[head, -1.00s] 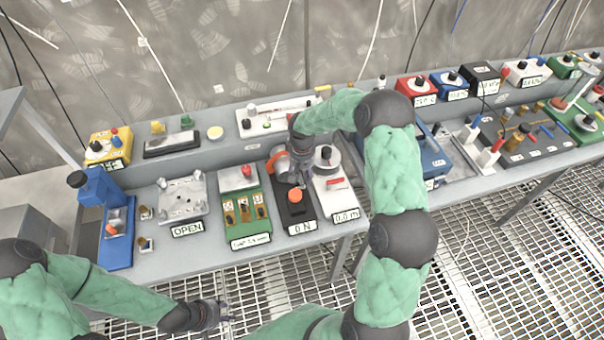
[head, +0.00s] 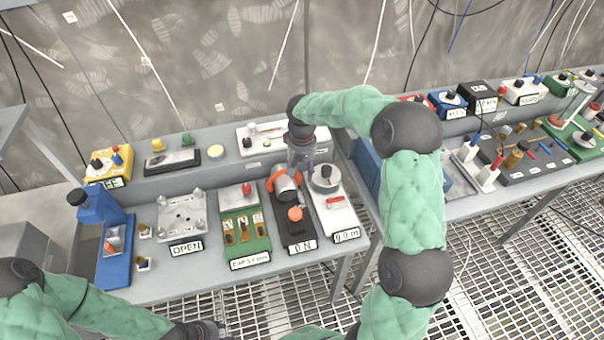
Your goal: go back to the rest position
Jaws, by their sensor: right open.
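My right gripper (head: 300,165) hangs fingers down just behind the black box (head: 298,230) labelled "0 N". It is open, with nothing seen between its fingers. A grey cylinder with an orange ring (head: 286,184) sits on that box, close to the gripper; I cannot tell whether they touch. An orange knob (head: 295,214) is in front of the cylinder. My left gripper (head: 218,328) is at the bottom edge, low in front of the bench and partly cut off; its jaws do not show clearly.
The grey bench (head: 160,289) carries a blue press (head: 116,250), a plate labelled "OPEN" (head: 182,216), a green box (head: 260,245) and a white box with a dial (head: 338,222). A second bench (head: 480,208) stands right. Grating floor (head: 480,285) lies in front.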

